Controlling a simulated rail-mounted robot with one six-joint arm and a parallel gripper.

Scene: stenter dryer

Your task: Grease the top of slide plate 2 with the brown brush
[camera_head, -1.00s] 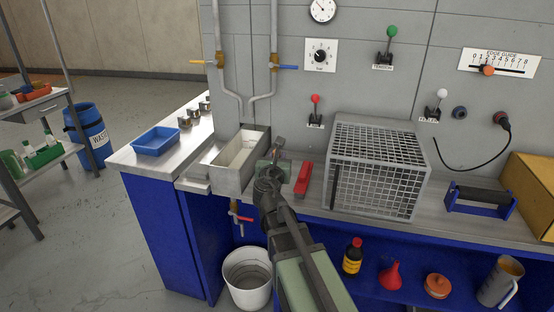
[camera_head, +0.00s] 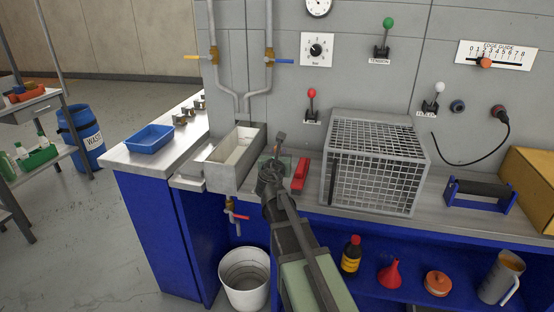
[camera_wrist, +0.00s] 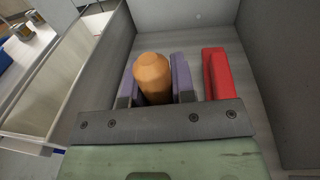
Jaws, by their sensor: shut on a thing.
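My gripper (camera_wrist: 155,88) is shut on a brown, rounded piece (camera_wrist: 153,72) that looks like the brush handle, held between its two purple-grey fingers. The brush's bristles are hidden below. In the head view my gripper (camera_head: 272,172) is above the bench, just right of the grey trough and left of the red bar. Several small metal pieces (camera_head: 181,120) stand in a row on the left bench top; they may be the slide plates, but no number is readable, so I cannot tell which is plate 2.
The open grey trough (camera_head: 222,177) is to the left, the red bar (camera_head: 299,177) and wire cage (camera_head: 372,165) to the right. A blue tray (camera_head: 150,139) lies on the left bench. Levers (camera_head: 311,103) and pipes (camera_head: 269,60) are on the wall behind. A white bucket (camera_head: 244,280) stands below.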

